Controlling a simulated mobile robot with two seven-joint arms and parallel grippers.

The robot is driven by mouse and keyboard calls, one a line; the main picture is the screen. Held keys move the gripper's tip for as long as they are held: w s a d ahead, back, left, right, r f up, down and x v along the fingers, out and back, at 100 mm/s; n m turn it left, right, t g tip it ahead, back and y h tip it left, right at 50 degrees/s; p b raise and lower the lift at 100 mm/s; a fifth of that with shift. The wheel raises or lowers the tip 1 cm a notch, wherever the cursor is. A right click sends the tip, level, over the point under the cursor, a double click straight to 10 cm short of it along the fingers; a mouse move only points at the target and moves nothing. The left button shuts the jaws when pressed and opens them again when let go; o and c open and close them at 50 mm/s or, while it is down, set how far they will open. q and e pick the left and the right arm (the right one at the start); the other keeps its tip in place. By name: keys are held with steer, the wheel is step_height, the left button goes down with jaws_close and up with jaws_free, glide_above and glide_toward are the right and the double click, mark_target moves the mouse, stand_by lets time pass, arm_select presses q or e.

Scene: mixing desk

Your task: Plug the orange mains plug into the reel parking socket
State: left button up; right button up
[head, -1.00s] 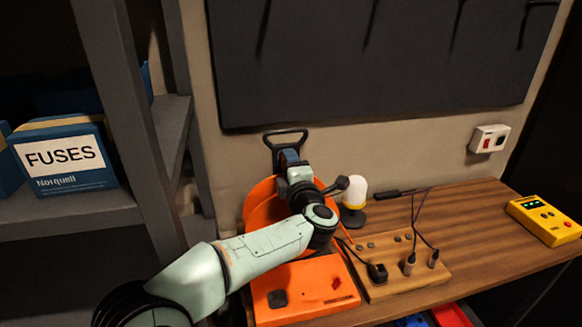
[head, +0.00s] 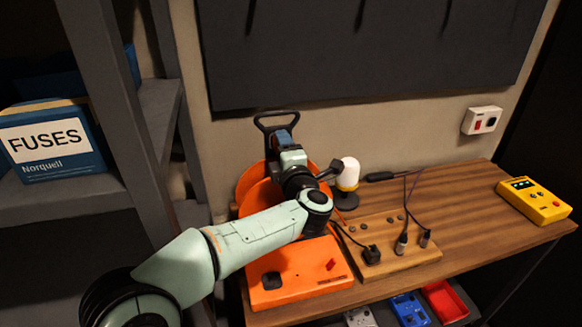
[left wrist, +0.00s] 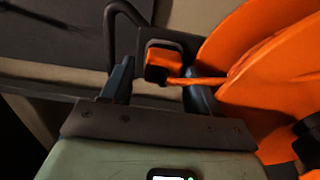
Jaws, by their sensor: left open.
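The orange mains plug (left wrist: 163,60) shows in the left wrist view, with its orange cable running right to the orange reel (left wrist: 275,65). The plug sits at a dark square fitting (left wrist: 165,43), apparently the reel parking socket, on the black frame. How deep it sits I cannot tell. My left gripper (left wrist: 158,75) is open, with one finger on each side of the plug and a visible gap at the left finger. In the head view my left gripper (head: 287,137) is in front of the black reel handle (head: 275,121), and the plug is hidden. My right gripper is not in view.
A white-and-yellow lamp (head: 348,173) stands close behind my arm. A yellow meter (head: 534,202) is at the right. A grey shelf (head: 100,190) bounds the left.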

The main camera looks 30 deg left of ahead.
arm_select(q)
steer(key=b+v, duration=0.1)
steer(key=v, duration=1.1)
